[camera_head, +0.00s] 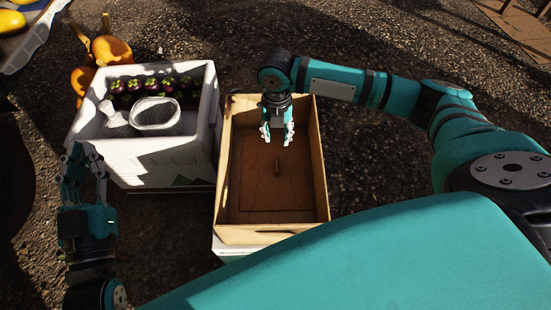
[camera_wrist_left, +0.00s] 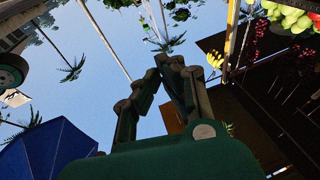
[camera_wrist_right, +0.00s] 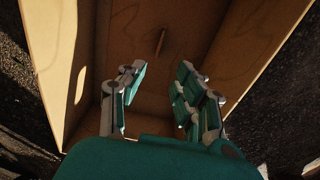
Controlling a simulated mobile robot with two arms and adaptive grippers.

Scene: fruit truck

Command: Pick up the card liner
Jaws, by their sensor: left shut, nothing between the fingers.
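My right gripper (camera_head: 278,140) points down into the box near the tab. In the right wrist view its fingers (camera_wrist_right: 163,72) are apart with nothing between them, and the tab shows beyond them. My left gripper (camera_head: 80,155) is at the left beside the white crate, pointing up. Its fingers (camera_wrist_left: 171,62) are shut and empty.
Bare asphalt (camera_head: 370,160) lies right of the box.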

